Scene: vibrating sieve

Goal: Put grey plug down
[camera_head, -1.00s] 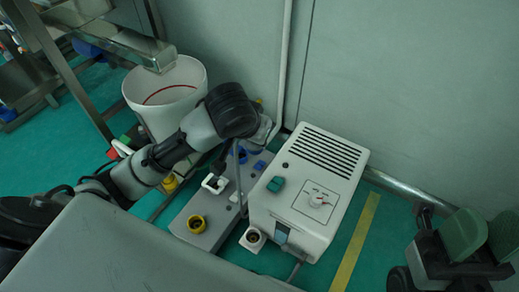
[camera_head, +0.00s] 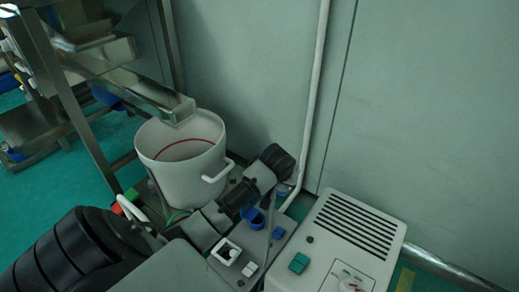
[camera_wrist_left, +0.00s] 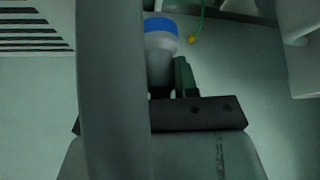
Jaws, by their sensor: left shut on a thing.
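My left gripper (camera_wrist_left: 178,82) is shut on the grey plug (camera_wrist_left: 160,58), a grey cylinder with a blue ring at its far end. One green finger shows beside the plug. A thick dark grey shape in the foreground hides the other finger. In the head view, my left wrist reaches over the back of the grey socket panel (camera_head: 287,217); its fingers and the plug are mostly hidden there. My right gripper is out of view.
The panel carries blue sockets (camera_head: 253,219) and a white square socket (camera_head: 227,252). A white machine (camera_head: 328,232) with a vent and green switch (camera_head: 299,263) stands to its right. A white bucket (camera_head: 182,160) stands behind left, under a metal chute (camera_head: 165,103). The wall is close behind.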

